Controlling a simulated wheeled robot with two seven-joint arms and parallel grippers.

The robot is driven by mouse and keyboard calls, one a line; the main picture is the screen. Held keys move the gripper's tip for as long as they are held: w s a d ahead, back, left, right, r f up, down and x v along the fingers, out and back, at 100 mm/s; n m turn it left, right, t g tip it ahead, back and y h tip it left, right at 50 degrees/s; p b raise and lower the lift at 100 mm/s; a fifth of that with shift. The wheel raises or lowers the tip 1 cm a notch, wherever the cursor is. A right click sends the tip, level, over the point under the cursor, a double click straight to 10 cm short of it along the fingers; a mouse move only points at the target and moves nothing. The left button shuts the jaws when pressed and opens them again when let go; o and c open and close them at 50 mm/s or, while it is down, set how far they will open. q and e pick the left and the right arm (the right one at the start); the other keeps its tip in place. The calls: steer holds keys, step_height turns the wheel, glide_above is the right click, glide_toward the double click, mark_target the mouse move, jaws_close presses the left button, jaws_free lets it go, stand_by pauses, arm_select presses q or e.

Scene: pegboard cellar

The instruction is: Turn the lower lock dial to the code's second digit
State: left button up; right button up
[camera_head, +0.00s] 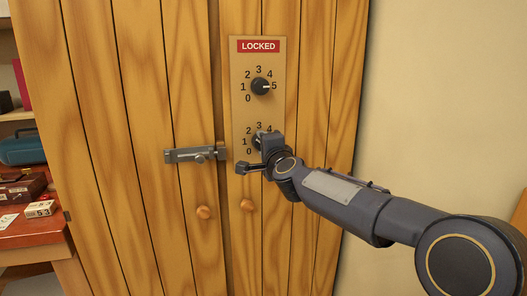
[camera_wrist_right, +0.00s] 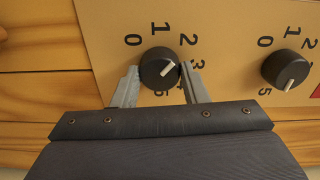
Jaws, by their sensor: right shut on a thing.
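The lower lock dial (camera_head: 257,142) is a black knob on the tan lock panel (camera_head: 238,110), mostly hidden by my right gripper in the head view. In the right wrist view the lower dial (camera_wrist_right: 156,66) sits between the two grey fingers of my right gripper (camera_wrist_right: 160,80), which is shut on it. Its white pointer mark aims between 2 and 3; the exact reading is hard to tell. The upper dial (camera_head: 261,86) points at 5 and also shows in the wrist view (camera_wrist_right: 284,70). A red LOCKED sign (camera_head: 258,46) tops the panel. My left gripper is out of view.
The panel is on a wooden cabinet door with a metal latch (camera_head: 190,155) and two round knobs (camera_head: 204,212) below. A pale wall is at right.

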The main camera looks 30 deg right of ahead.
steer(key=m+b, duration=0.2)
steer(key=m, duration=0.7)
steer(key=shift+b, duration=0.4)
steer(key=shift+m, duration=0.4)
steer(key=o, duration=1)
steer(key=v, duration=0.7)
steer(key=shift+s+a, duration=0.1)
steer(key=shift+s, duration=0.3)
